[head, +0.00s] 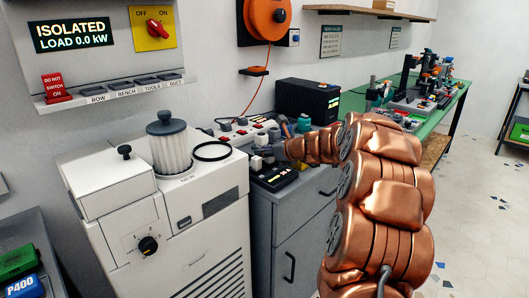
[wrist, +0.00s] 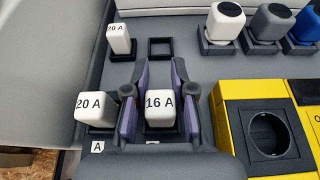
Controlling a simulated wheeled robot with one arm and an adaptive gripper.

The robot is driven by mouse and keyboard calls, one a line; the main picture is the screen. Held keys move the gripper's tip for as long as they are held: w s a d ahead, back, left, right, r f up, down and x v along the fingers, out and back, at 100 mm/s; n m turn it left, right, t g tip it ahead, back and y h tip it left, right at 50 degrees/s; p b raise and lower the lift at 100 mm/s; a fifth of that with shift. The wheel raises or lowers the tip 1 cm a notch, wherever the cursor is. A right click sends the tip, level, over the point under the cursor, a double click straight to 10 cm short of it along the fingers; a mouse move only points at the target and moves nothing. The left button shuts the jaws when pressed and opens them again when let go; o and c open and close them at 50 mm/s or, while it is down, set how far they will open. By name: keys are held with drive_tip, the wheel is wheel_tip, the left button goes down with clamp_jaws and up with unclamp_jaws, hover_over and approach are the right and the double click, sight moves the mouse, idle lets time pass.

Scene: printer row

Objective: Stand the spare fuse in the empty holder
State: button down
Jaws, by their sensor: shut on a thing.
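In the wrist view my gripper (wrist: 160,92) is shut on a white fuse marked 16 A (wrist: 160,108), with a purple-padded finger on either side. A dark square holder edge shows around its base; I cannot tell whether it is lifted. A white 20 A fuse (wrist: 95,107) stands left of it in a holder labelled A. Another 20 A fuse (wrist: 119,39) stands in a holder at the back left. The empty square holder (wrist: 161,48) is just right of that one, beyond my fingers. In the head view my arm mostly hides my gripper.
Yellow blocks (wrist: 232,130), one with a round dark socket, lie close on the right. White, grey and blue round-topped pieces (wrist: 270,22) stand in holders at the back right. In the head view a grey cabinet (head: 290,225) stands between the white machine (head: 215,235) and green bench (head: 437,112).

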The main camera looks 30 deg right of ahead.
drive_tip(key=c, duration=1)
unclamp_jaws()
drive_tip(key=shift+r, duration=0.1)
drive_tip(key=p+v, duration=0.1)
drive_tip(key=v, duration=1.1)
